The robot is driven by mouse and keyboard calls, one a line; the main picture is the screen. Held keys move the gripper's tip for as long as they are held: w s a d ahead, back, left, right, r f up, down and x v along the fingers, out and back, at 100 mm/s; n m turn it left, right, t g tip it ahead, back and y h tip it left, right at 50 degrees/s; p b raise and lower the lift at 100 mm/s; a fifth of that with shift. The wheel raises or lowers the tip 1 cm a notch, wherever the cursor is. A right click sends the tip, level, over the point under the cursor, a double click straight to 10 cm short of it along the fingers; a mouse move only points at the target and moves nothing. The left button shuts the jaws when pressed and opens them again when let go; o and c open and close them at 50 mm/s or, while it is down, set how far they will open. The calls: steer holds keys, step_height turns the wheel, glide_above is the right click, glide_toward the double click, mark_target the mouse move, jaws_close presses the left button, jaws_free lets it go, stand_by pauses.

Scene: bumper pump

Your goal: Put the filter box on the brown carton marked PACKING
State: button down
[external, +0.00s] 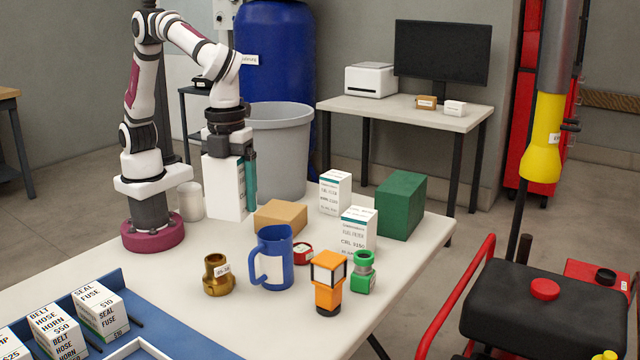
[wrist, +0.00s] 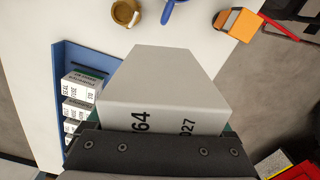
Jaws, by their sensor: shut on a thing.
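My gripper (external: 229,150) is shut on a tall white box (external: 224,188), which I take to be the filter box, and holds it upright. One teal finger shows along its right side; the other is hidden. In the wrist view the white box (wrist: 165,85) fills the middle, with black print near the gripper. I cannot tell whether its bottom touches the table. The brown carton (external: 281,217) lies on the table just right of and nearer than the held box. Its top looks bare, and no marking is readable. I cannot make it out in the wrist view.
A blue mug (external: 273,260), a brass fitting (external: 216,276) and a red ring (external: 302,253) are near the carton. White boxes (external: 335,192) and a green box (external: 401,205) stand right. A white cylinder (external: 190,201) stands left. A blue tray (external: 160,318) is in front.

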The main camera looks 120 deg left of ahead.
steer(key=s+a+n, duration=0.3)
steer(key=a+n, duration=0.3)
steer(key=a, duration=0.4)
steer(key=n, duration=0.9)
glide_above(281, 209)
steer(key=f, duration=1.2)
steer(key=shift+d+f, duration=0.15)
steer(key=shift+d, duration=0.1)
steer(key=shift+a+f, duration=0.2)
steer(key=shift+f, duration=1.9)
steer(key=shift+f, duration=0.1)
